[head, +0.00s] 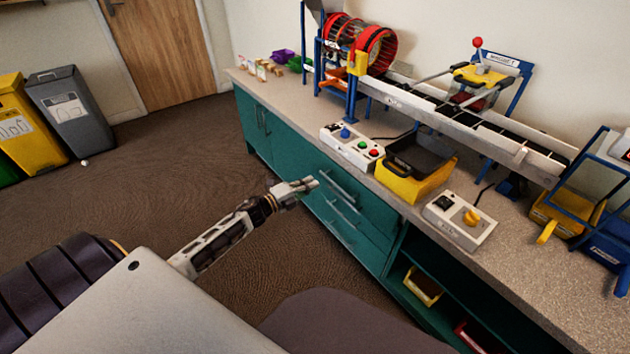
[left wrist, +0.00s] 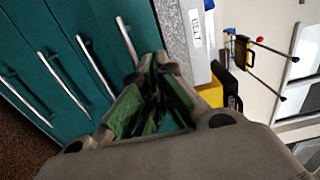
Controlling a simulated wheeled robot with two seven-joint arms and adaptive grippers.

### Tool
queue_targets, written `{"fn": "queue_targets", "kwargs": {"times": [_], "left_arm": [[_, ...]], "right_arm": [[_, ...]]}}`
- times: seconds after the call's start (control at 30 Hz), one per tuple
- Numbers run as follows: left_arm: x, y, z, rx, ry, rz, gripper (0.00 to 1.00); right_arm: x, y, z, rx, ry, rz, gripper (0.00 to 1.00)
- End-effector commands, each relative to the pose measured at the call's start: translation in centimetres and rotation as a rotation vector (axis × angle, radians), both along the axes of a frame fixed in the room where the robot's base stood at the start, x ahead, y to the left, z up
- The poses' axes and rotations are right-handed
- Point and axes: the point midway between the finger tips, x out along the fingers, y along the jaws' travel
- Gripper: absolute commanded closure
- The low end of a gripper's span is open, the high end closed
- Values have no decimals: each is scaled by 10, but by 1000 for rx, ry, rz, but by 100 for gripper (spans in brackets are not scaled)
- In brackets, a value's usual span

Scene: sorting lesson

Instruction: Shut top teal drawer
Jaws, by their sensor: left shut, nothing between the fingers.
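The top teal drawer (head: 361,198) is in the counter front, just below the worktop edge, with a silver bar handle (head: 338,188). No inside of the drawer shows, and its front looks about level with the fronts below. My left gripper (head: 314,182) is shut and empty, in front of the drawer near the left end of that handle. In the left wrist view, the closed fingers (left wrist: 153,62) are beside the handle nearest the worktop (left wrist: 126,39); I cannot tell whether they touch the drawer. My right gripper is out of view.
Lower drawers with bar handles (head: 342,216) sit beneath, with open shelves to the right holding a yellow bin (head: 423,287). The worktop (head: 405,207) carries control boxes, a yellow tray (head: 415,186) and a conveyor (head: 450,112).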

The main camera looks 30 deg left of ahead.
Motion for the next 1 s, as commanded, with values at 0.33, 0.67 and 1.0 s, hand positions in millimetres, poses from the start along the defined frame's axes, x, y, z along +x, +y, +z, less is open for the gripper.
{"fn": "queue_targets", "kwargs": {"times": [0.33,0.67,1.0], "left_arm": [[-23,10,0,-1,1,0,100],[-26,11,0,0,0,0,100],[-27,11,-6,-1,4,1,70]], "right_arm": [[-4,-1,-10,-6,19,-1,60],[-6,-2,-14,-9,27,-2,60],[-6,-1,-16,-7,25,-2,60]]}}
